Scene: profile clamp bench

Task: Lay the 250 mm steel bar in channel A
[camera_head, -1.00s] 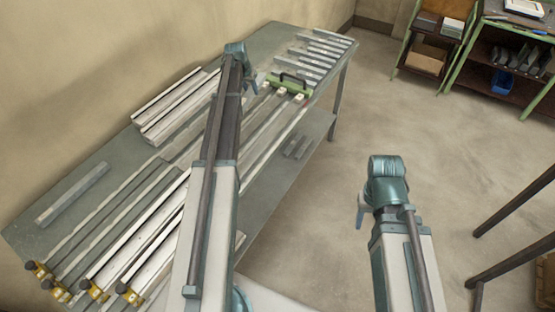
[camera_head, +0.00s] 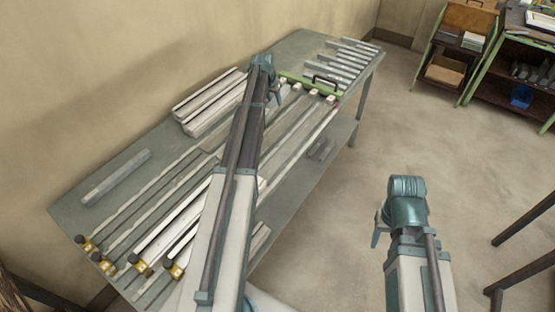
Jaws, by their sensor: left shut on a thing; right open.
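My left gripper (camera_head: 275,96) is over the far part of the bench, beside the left end of a green crosspiece (camera_head: 296,79) with a black handle. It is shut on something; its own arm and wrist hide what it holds. Long parallel channels (camera_head: 150,212) run along the bench, with yellow and black clamps (camera_head: 172,270) at the near end. No letter is readable, so I cannot tell which is channel A. Several grey steel bars (camera_head: 345,62) lie at the far end; their lengths cannot be read. My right gripper (camera_head: 377,232) is open and empty, over the floor right of the bench.
A loose grey bar (camera_head: 115,177) lies on the bench's left. White profiles (camera_head: 210,100) are stacked along the wall side. A lower shelf (camera_head: 338,140) holds small dark pieces. Shelving (camera_head: 455,55) stands at the back right. The floor between is clear.

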